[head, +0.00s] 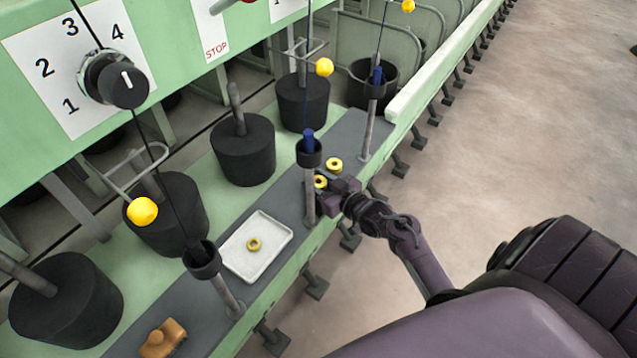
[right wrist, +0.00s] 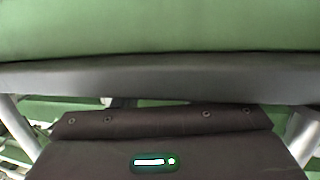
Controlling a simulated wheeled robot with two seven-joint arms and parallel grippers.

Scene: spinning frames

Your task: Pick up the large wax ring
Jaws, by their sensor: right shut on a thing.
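Three yellow rings show in the head view. One yellow ring (head: 320,181) is at the tips of my right gripper (head: 325,184), partly hidden by it, beside a grey post. The gripper is shut on this ring, low over the grey ledge. A second yellow ring (head: 334,164) lies on the ledge just behind it. A third ring (head: 253,244) lies in the white tray. I cannot tell surely from their looks which is the large one. The right wrist view shows the gripper's dark housing (right wrist: 160,145) but no ring or fingertips. My left gripper is not in view.
The white tray (head: 284,237) sits on the grey ledge. Upright posts with dark cups (head: 201,259) stand along the ledge. An orange-brown block (head: 162,338) lies at the near end. Black bobbins (head: 243,155) stand behind. Open floor (head: 520,130) is at the right.

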